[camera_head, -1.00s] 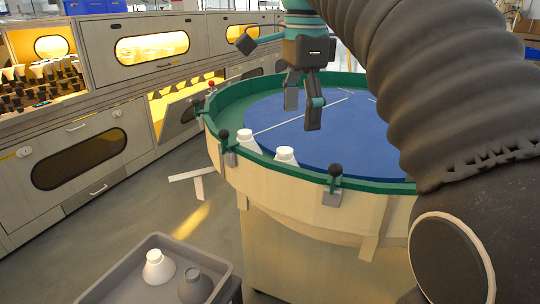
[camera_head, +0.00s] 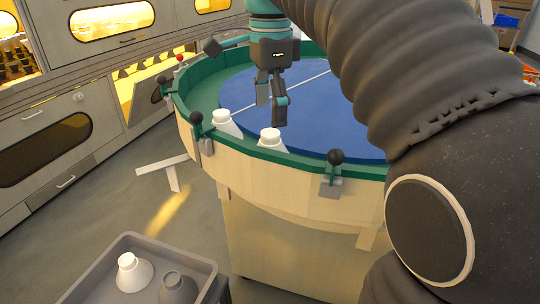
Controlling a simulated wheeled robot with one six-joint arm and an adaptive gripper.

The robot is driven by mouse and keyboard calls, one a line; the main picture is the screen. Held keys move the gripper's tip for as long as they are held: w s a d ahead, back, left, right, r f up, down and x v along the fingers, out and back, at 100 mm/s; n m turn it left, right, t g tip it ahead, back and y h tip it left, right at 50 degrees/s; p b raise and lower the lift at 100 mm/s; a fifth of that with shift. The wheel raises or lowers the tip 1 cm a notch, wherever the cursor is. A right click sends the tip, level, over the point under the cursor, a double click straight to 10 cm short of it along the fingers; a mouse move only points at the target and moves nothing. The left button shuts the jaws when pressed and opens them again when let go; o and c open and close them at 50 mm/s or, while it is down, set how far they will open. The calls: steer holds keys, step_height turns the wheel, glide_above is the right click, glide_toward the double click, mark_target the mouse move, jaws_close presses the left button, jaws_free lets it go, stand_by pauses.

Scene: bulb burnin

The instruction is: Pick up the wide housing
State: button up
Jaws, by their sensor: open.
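Two white housings stand on the round table just inside its near rim: one on the left (camera_head: 223,122) and one on the right (camera_head: 270,138). A white housing with a flared, wide base (camera_head: 134,274) and a dark grey housing (camera_head: 178,287) stand in the grey tray at the lower left. I cannot tell for certain which is the wide housing. My gripper (camera_head: 271,112) is open and empty, pointing down over the blue disc, just behind and above the right white housing. It appears apart from all the housings.
The round table has a green rim (camera_head: 300,159) with black-knobbed clamps (camera_head: 336,157) and a blue top (camera_head: 330,125). The grey tray (camera_head: 200,262) stands low in front. Cabinets with lit windows (camera_head: 110,20) line the left.

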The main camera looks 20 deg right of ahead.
mark_target(270, 132)
steer(key=shift+w+d+f+b, duration=0.15)
steer(key=shift+f+b, duration=0.1)
steer(key=shift+f, duration=1.15)
steer(key=shift+w+a+f+b, duration=0.1)
steer(key=shift+f+b, duration=0.1)
steer(key=shift+f, duration=1.2)
steer(key=shift+c, duration=0.3)
steer(key=c, duration=1.4)
steer(key=shift+r, duration=0.1)
